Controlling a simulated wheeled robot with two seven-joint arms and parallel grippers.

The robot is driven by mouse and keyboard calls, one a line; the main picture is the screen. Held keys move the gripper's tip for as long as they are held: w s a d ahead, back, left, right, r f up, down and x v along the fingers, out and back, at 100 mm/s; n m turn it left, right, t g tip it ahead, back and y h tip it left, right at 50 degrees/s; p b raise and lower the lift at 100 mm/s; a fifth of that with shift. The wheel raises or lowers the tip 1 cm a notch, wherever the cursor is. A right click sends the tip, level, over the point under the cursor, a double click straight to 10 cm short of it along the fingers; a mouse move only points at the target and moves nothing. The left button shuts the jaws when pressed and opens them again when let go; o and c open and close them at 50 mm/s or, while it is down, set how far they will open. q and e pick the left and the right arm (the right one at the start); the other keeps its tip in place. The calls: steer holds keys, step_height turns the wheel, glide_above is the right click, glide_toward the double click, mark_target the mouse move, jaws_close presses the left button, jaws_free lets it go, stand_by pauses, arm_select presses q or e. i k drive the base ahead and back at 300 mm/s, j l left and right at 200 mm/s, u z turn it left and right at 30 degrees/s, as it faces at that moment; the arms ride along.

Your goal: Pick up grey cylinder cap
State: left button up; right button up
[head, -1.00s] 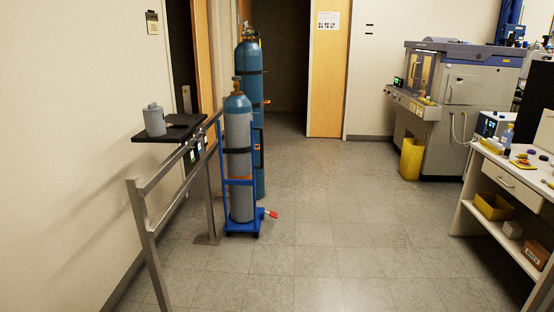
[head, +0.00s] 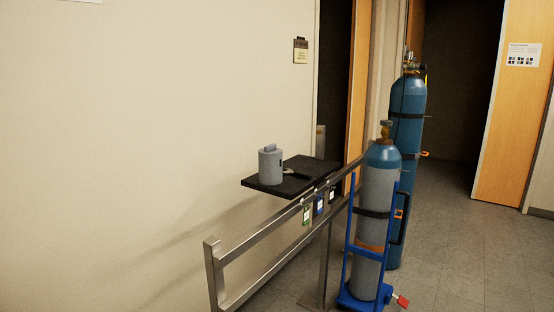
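The grey cylinder cap (head: 270,166) stands upright on a small black shelf (head: 262,187) by the left wall. It is a short grey cylinder with a knob on top and a dark slot in its side. A dark tool (head: 297,173), perhaps a wrench, lies on the shelf to its right. Neither of my grippers shows in the head view, and nothing is touching the cap.
A metal rail (head: 255,240) runs in front of the shelf, with small tags hanging from it. A grey and blue gas cylinder (head: 376,225) stands on a blue cart (head: 362,298) to the right. A taller blue cylinder (head: 408,120) stands behind it. Floor (head: 455,250) at the right is clear.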

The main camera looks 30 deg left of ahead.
mark_target(269, 157)
steer(key=i+l+u, duration=0.25)
steer(key=i, duration=0.2)
steer(key=i+l+u, duration=0.25)
steer(key=i, duration=0.2)
steer(key=j, duration=0.1)
